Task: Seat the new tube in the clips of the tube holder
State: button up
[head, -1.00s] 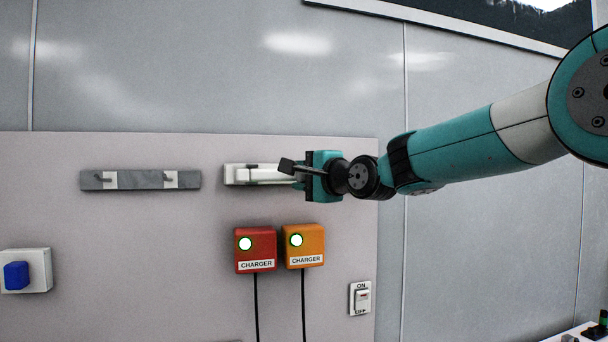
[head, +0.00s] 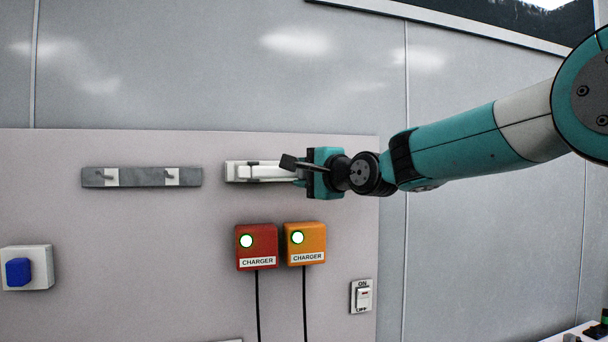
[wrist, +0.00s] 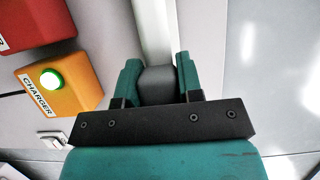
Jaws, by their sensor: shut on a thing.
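The tube holder (head: 236,172) is a pale bar on the wall panel, left of my gripper, with a dark clip at its upper edge. The new tube (head: 272,173) is white and lies level along the front of the holder. My gripper (head: 299,172) is shut on the tube's right end. In the wrist view my gripper (wrist: 157,82) has its teal fingers on both sides of a grey end piece (wrist: 157,86); a long white strip runs away beyond it. My gripper hides the holder's right end. I cannot tell whether the tube sits inside the clips.
A red charger (head: 256,247) and an orange charger (head: 305,243) hang below the holder with cables. A grey rail with two pegs (head: 142,178) is to the left. An ON/OFF switch (head: 362,296) and a blue-knobbed box (head: 26,268) are lower down. The panel above is bare.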

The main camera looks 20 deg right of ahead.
jog(key=shift+w, duration=0.2)
jog(key=shift+w+p, duration=0.6)
jog(key=shift+w, duration=0.7)
jog(key=shift+w, duration=0.15)
dwell(0.5)
jog(key=shift+w, duration=0.6)
jog(key=o, duration=1)
